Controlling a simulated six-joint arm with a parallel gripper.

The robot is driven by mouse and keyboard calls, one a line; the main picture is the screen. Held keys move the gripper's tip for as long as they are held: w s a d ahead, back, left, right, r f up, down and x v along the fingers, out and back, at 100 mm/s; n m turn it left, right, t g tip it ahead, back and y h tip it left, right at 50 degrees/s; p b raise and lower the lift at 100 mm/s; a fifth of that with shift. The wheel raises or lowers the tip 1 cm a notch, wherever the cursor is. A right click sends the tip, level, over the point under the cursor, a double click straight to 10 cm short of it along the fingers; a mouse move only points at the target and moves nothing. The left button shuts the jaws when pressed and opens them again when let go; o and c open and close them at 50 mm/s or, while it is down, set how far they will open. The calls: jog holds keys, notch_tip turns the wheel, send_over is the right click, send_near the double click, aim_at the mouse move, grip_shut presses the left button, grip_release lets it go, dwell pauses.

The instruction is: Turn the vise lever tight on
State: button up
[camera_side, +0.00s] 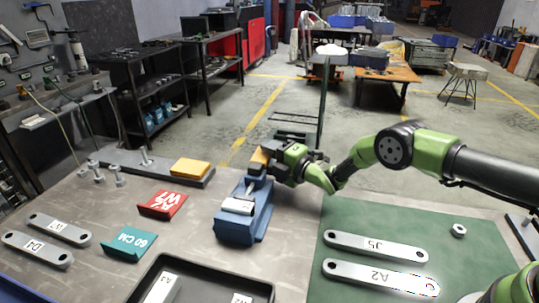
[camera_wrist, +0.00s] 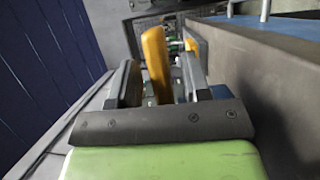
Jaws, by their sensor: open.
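The blue vise (camera_side: 240,226) stands on the bench in the middle of the side view. A pale part with a white label lies at its jaws. The vise lever's orange-yellow handle (camera_side: 259,160) is at the vise's far end, beside my green gripper (camera_side: 279,160). In the wrist view, the yellow lever handle (camera_wrist: 155,62) stands between the two dark fingers of my gripper (camera_wrist: 157,84). The fingers are open, with gaps visible beside the handle. The lever's lower end is partly hidden.
Brackets J5 (camera_side: 375,245) and A2 (camera_side: 380,277) lie on the green mat (camera_side: 335,214) at right. A dark tray (camera_side: 196,262) is in front. A red holder (camera_side: 163,204), a teal holder (camera_side: 130,243) and a yellow block (camera_side: 190,168) are left of the vise.

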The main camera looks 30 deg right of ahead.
grip_shut()
jog(key=shift+s+h, duration=0.15)
jog(key=shift+h, duration=0.15)
jog(key=m+h, duration=0.1)
jog(key=s+m+t+h, duration=0.1)
jog(key=h, duration=0.1)
jog(key=s+m+h, duration=0.1)
jog(key=h, duration=0.1)
jog(key=shift+d+m, duration=0.3)
jog(key=shift+m, duration=0.1)
jog(key=shift+s+m+g+h, duration=0.15)
jog(key=shift+s+m+h, duration=0.3)
jog(key=shift+m+h, duration=0.65)
jog(key=shift+s+m+g+h, duration=0.2)
jog(key=shift+s+m+h, duration=0.35)
jog(key=shift+h, duration=1.1)
jog(key=shift+s+m+g+h, duration=0.15)
jog(key=shift+s+m+h, duration=0.15)
jog(key=shift+m+h, duration=0.85)
grip_release()
jog(key=shift+s, duration=0.1)
